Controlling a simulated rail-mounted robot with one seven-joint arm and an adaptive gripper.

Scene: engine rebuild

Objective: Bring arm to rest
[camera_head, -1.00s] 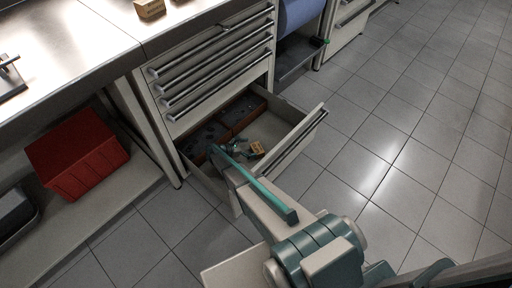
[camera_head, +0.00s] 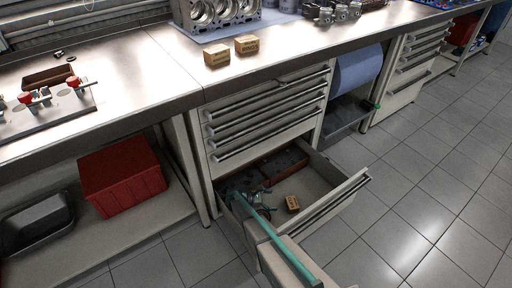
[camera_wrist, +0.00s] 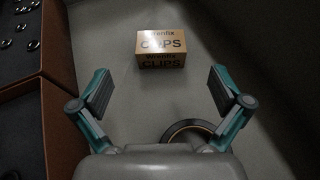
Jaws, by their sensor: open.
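My gripper (camera_wrist: 159,100) is open and empty in the wrist view, its two fingers wide apart. It is inside or just above the open bottom drawer (camera_head: 335,205) of the workbench cabinet. In the wrist view a small cardboard box (camera_wrist: 161,49) printed "CLIPS" lies on the drawer floor beyond the fingertips, apart from them. The same box shows in the head view (camera_head: 292,204), to the right of my gripper (camera_head: 255,200). My arm reaches up into the drawer from the bottom of the head view.
Dark-lined trays (camera_wrist: 22,60) fill the drawer's left side. A dark ring (camera_wrist: 187,130) lies partly hidden behind my gripper. Two small boxes (camera_head: 217,54) and an engine block (camera_head: 215,12) stand on the benchtop. A red bin (camera_head: 122,176) sits on the lower shelf. The floor at right is clear.

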